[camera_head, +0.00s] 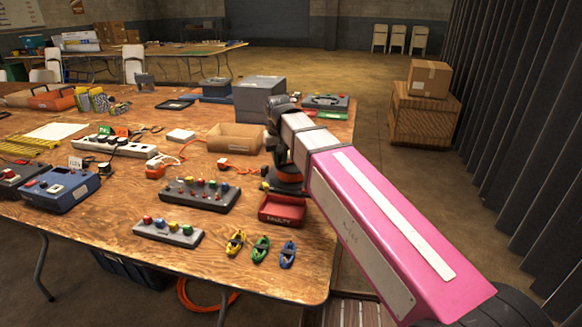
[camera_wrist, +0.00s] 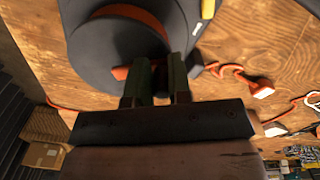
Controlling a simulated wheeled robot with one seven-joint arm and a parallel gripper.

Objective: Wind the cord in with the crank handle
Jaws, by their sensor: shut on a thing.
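The cord reel (camera_wrist: 90,50) is a dark round drum with orange cord (camera_wrist: 130,12) wound around it, and fills the upper left of the wrist view. In the head view the reel (camera_head: 287,181) stands at the table's right part, partly behind my arm. My gripper (camera_wrist: 160,78) is over the reel's face, its two fingers close together and shut on the crank handle, which the fingers mostly hide. A loose length of orange cord (camera_wrist: 236,73) runs right from the reel to an orange-and-white plug end (camera_wrist: 263,90). That cord also shows in the head view (camera_head: 238,169).
A red tray (camera_head: 282,210) sits in front of the reel, with small coloured clips (camera_head: 260,249) nearby. A cardboard tray (camera_head: 234,137) and a grey box (camera_head: 258,98) stand behind. Button panels (camera_head: 198,194) and a power strip (camera_head: 113,146) lie left.

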